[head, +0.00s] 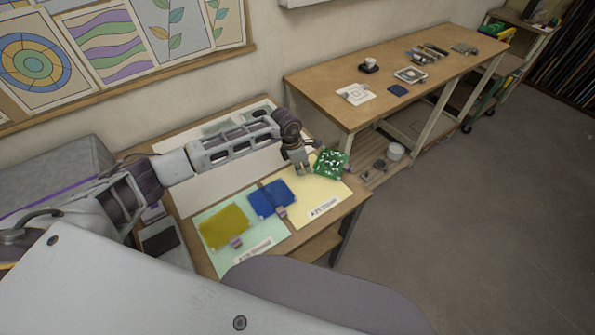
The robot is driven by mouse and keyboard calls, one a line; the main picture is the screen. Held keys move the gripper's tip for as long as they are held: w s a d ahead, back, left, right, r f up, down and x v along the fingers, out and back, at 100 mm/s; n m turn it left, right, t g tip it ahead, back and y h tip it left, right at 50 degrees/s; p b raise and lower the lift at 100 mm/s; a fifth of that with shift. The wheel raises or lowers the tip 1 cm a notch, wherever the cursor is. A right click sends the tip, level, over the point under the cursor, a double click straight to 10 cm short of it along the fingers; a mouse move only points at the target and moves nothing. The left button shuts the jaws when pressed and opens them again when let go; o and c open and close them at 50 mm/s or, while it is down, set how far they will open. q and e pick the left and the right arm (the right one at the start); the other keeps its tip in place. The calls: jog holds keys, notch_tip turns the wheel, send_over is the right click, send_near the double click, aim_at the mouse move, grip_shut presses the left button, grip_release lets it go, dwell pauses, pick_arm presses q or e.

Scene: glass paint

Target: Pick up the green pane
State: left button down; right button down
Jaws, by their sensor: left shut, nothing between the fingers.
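The green pane (331,163), with white marks or glints on it, is at the right end of the near table, over the upper part of a pale yellow sheet (318,198). My left gripper (304,171) points down just left of the green pane, its fingers shut and empty. I cannot tell whether the fingertips touch the pane's edge. A blue pane (272,199) and a yellow pane (225,227) lie further left on the same table. My right gripper is not in view.
The near table (350,203) also bears a pale green sheet (208,261) and a large white sheet (215,174). A longer wooden bench (325,85) with small tools and a dark blue pad (397,90) stands behind to the right. Grey floor (470,220) is clear at the right.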

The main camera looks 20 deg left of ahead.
pick_arm(q)
jog(key=shift+w+d+f+b, duration=0.1)
jog(key=shift+w+d+b, duration=0.2)
jog(key=shift+d, duration=0.25)
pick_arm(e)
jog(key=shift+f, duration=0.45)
